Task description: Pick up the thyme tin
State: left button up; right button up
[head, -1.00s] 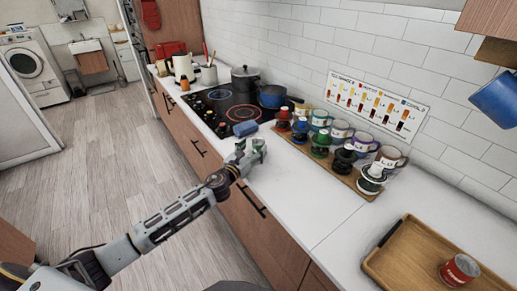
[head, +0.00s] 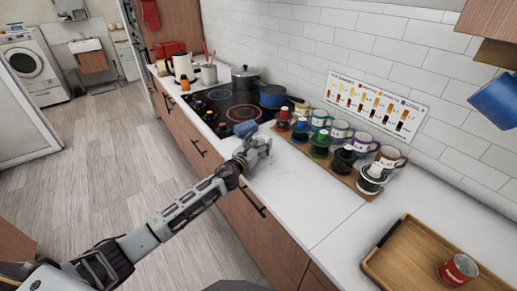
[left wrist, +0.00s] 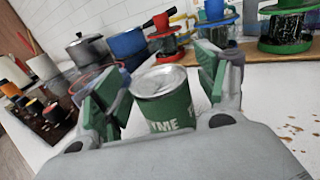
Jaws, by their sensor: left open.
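The thyme tin (left wrist: 166,101) is a green can with a silver lid and white letters "YME" showing. In the left wrist view it stands upright on the white counter, between the two green-padded fingers of my left gripper (left wrist: 161,75). The gripper is open, and a gap shows between tin and fingers at least on the right side. In the head view my left gripper (head: 256,150) is low over the counter, and I cannot make out the tin there. My right gripper is not in view.
A wooden rack (head: 302,151) of mugs and coloured drippers stands behind and right of the gripper. A blue item (head: 245,127) lies just beyond it, near the cooktop (head: 215,103). A wooden tray (head: 399,264) with a red can (head: 458,270) is at right.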

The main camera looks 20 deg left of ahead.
aim_at(259, 140)
pick_arm(q)
jog(key=shift+c, duration=0.2)
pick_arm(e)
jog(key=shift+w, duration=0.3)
pick_arm(q)
jog(key=c, duration=1)
jog(key=shift+c, duration=0.5)
jog(key=shift+r+p, duration=0.35)
jog(key=shift+r, duration=0.75)
notch_tip(259, 140, up, 6)
jog(key=shift+r+p, duration=0.25)
jog(key=shift+p, duration=0.55)
jog(key=shift+r, duration=0.7)
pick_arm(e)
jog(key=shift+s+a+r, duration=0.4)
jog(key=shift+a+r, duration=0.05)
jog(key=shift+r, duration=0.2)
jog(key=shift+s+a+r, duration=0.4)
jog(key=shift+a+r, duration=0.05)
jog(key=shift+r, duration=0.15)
